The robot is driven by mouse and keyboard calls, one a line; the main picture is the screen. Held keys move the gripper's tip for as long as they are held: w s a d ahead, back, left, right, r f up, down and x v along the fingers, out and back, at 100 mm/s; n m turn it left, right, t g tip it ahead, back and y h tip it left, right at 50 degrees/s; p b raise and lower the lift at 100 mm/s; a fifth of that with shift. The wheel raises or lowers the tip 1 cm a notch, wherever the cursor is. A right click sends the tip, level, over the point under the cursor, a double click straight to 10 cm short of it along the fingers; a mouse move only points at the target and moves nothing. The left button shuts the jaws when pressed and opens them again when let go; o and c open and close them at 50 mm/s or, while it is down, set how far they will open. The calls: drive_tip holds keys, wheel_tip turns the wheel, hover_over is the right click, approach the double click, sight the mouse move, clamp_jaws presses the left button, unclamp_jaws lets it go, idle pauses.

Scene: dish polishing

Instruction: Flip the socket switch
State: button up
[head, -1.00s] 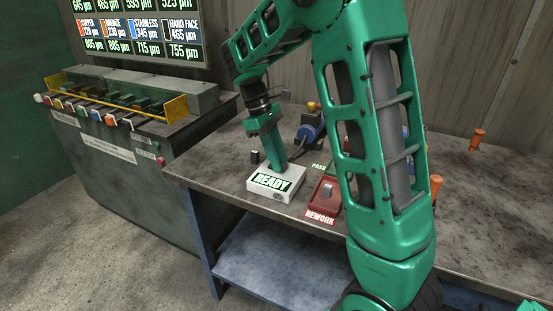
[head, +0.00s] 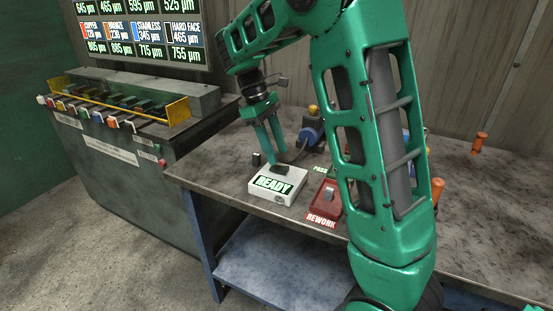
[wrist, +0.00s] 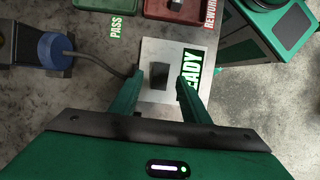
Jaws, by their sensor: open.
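My gripper (head: 276,155) is open and empty, its two fingers pointing down above a white box (head: 287,199) lettered READY. A small dark block (head: 282,169) sits on top of the box. In the wrist view the dark block (wrist: 159,76) shows between my spread fingers (wrist: 159,78), apart from both. A small black upright piece (head: 256,159) stands on the bench just behind the box's left side. No part is clearly marked as the socket switch, so I cannot tell which piece it is.
A red REWORK tray (head: 322,211) holding a grey piece stands right of the box, with a PASS sign (head: 320,170) behind it. A blue device (head: 311,134) with a cord stands at the back. My arm hides part of the bench.

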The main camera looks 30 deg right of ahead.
drive_tip(key=v, duration=0.7)
idle(0.4)
drive_tip(key=s+d+f+m+t+y, duration=0.15)
drive_tip(key=s+d+m, duration=0.45)
drive_tip(key=s+d, duration=0.6)
drive_tip(key=s+a+f+m, duration=0.1)
drive_tip(key=s+f+m, duration=0.1)
drive_tip(key=s, duration=0.4)
drive_tip(key=s+a+f+m+t, duration=0.1)
drive_tip(key=s+f+m, duration=0.1)
drive_tip(key=s, duration=0.5)
drive_tip(key=s+a+f+m+t+y, duration=0.1)
drive_tip(key=s+f+m, duration=0.2)
drive_tip(key=s, duration=0.4)
drive_tip(key=shift+s+a, duration=0.15)
drive_tip(key=shift+a, duration=0.05)
